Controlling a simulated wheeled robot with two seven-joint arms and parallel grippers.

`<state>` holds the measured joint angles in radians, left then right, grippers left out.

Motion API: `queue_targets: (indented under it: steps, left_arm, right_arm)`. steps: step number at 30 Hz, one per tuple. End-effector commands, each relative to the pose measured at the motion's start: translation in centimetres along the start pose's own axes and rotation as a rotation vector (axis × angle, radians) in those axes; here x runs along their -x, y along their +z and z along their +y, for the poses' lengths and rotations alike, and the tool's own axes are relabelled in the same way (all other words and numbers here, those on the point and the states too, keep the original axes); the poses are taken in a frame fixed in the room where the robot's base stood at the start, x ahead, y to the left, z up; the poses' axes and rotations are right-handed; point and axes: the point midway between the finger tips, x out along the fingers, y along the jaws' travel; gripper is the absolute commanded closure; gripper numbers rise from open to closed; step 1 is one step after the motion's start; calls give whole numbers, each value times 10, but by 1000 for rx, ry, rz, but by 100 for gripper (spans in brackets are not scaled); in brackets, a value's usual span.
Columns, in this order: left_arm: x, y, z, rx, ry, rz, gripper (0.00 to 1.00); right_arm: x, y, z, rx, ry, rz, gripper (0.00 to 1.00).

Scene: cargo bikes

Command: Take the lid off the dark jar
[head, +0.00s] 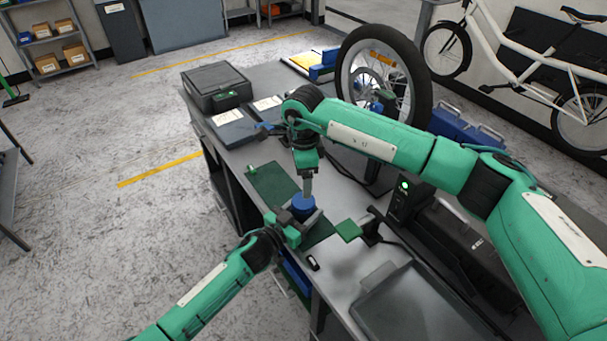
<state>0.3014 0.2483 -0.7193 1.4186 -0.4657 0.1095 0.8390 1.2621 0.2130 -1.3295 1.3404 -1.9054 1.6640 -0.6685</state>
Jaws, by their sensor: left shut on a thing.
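The jar's blue lid (303,203) shows on the workbench near its front left edge. The jar body below it is mostly hidden by my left gripper (301,219), which is shut around the jar from the lower left. My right gripper (307,194) points straight down from above, with its fingertips at the top of the lid. I cannot tell whether its fingers are gripping the lid or only touching it.
A dark green mat (272,182) lies by the jar. A green pad (349,231) stands to the right, and a grey tray (372,309) lies at the front right. A dark case (216,84) and a wheel (421,90) are at the back.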

Motion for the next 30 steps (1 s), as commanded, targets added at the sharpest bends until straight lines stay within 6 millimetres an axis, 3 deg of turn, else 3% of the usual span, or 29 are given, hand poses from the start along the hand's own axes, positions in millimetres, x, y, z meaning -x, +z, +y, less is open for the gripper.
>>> queue_targets:
  steps: [30]
  left_arm:
    - [0, 0, 0, 0, 0, 0, 100]
  right_arm:
    - [0, 0, 0, -1666, 0, 0, 27]
